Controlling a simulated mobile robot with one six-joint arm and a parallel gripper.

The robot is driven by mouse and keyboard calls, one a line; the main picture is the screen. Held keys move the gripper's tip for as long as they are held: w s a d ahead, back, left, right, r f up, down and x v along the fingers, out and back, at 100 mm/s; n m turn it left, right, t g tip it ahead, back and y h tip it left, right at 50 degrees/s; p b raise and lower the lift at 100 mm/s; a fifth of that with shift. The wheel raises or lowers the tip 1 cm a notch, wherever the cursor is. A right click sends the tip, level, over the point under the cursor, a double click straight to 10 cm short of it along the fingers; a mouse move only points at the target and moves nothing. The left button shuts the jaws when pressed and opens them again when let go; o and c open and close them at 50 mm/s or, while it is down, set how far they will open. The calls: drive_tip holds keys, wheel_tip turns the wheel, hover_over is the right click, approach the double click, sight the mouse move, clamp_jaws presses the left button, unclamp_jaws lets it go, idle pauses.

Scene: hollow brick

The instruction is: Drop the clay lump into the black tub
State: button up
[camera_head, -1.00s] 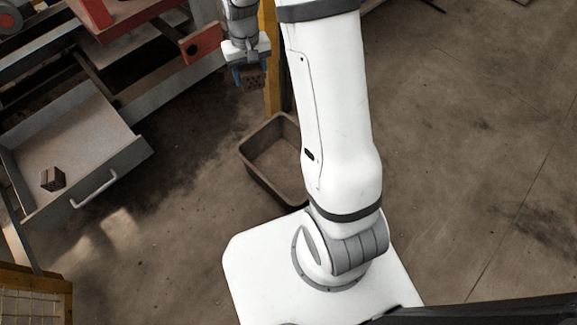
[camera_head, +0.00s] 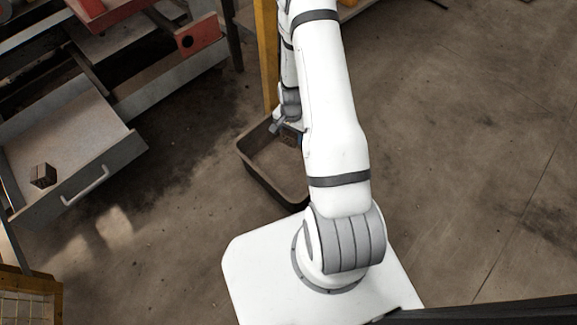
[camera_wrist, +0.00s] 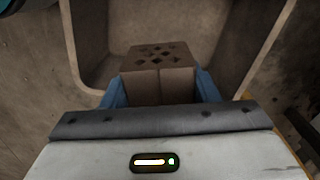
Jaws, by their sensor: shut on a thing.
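A brown clay block pierced with small holes (camera_wrist: 158,54) is between the blue fingers of my gripper (camera_wrist: 158,88) in the wrist view. My gripper is shut on it. The dark tub (camera_head: 259,173) stands on the floor left of my arm in the head view, its right side hidden by the arm. My gripper (camera_head: 291,136) appears over the tub's far right part there, mostly behind my arm. In the wrist view the tub's inner wall (camera_wrist: 88,42) lies beyond the block. The block's height above the tub floor is unclear.
A small dark block (camera_head: 43,175) lies in an open grey drawer (camera_head: 75,126) at left. A yellow post (camera_head: 267,55) stands right behind the tub. A yellow crate (camera_head: 30,300) is at lower left. The floor at right is clear.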

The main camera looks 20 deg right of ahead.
wheel_tip(320, 180, down, 6)
drive_tip(key=b, duration=0.3)
drive_tip(key=shift+b, duration=0.4)
drive_tip(key=shift+w, duration=0.1)
drive_tip(key=o, duration=1.2)
drive_tip(key=shift+c, duration=0.2)
drive_tip(key=shift+r+p, duration=1.55)
drive_tip(key=shift+r, duration=2.4)
